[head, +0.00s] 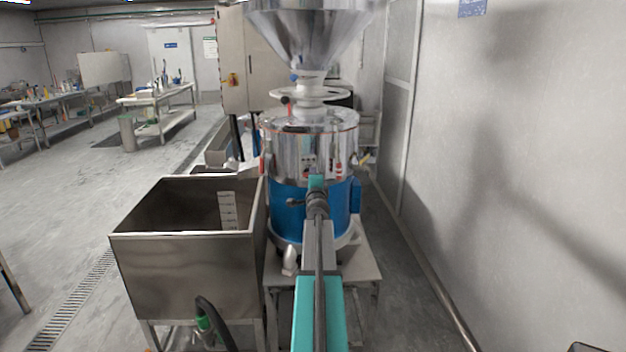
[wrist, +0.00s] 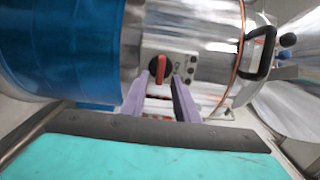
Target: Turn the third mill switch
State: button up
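The mill (head: 310,135) stands ahead of me, with a polished steel upper body, a blue lower body and a steel funnel (head: 312,30) on top. In the wrist view the mill appears sideways, and a red switch (wrist: 160,68) shows on a light plate on its steel side. My gripper (wrist: 159,79) has its two purple fingers apart, one on each side of the red switch in the picture; whether they touch it I cannot tell. More red and white parts show between the fingers, partly hidden. In the head view my arm covers part of the mill's front.
A steel tub (head: 185,250) stands to the left of the mill. A wall (head: 520,180) runs along the right. A grey control cabinet (head: 232,65) stands behind. A black handle (wrist: 262,52) sticks out from the mill in the wrist view. Open floor lies at the far left.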

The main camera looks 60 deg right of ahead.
jog(key=shift+a, duration=0.1)
jog(key=v, duration=1.3)
jog(key=shift+s+a+b, duration=0.2)
jog(key=shift+s+b, duration=0.05)
jog(key=shift+b, duration=0.15)
dwell(0.7)
